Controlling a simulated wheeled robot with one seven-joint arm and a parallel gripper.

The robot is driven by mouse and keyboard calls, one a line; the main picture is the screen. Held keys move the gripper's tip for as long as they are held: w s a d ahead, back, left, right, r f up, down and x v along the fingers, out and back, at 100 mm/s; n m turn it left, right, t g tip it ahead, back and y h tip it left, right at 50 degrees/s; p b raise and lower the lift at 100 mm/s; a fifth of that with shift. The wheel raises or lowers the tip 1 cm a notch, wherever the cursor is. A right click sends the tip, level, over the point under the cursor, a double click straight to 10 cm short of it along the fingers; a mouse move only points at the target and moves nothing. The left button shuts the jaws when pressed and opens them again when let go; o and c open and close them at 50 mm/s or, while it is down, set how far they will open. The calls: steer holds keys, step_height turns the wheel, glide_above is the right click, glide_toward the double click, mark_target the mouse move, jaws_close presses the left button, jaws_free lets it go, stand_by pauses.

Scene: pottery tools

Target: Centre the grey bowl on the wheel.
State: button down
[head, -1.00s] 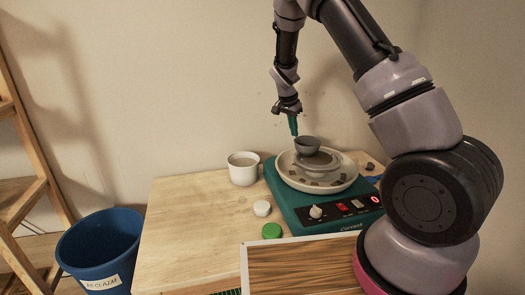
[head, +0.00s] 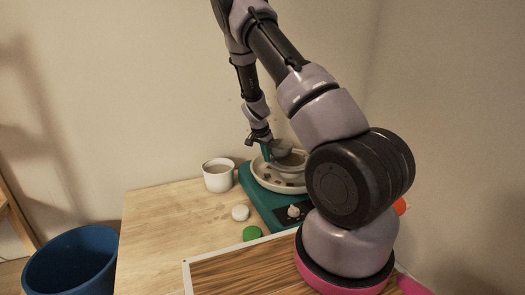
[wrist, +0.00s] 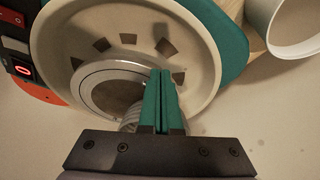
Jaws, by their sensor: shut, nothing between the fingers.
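The small grey bowl (head: 281,146) sits upright on the wheel, inside the cream splash pan (head: 259,178). It looks left of the wheel head's middle, toward the back. The fingers also show in the wrist view (wrist: 160,85). I cannot tell whether they touch the bowl. My arm hides the right part of the wheel in the head view.
A white mug (head: 219,178) stands left of the teal wheel base (head: 262,208). A white lid (head: 240,213) and a green lid (head: 252,233) lie in front. A wood-grain board (head: 235,275) is at the front edge. A blue bin (head: 70,262) stands left. The left tabletop is clear.

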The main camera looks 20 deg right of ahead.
mark_target(273, 149)
steer(key=shift+w+d+r, duration=0.1)
steer(key=shift+w+d, duration=0.25)
steer(key=shift+d, duration=0.3)
steer(key=shift+w+d, duration=0.3)
steer(key=shift+d, duration=0.35)
steer(key=shift+w+d, duration=0.45)
steer(key=shift+d, duration=0.35)
steer(key=shift+a, duration=0.1)
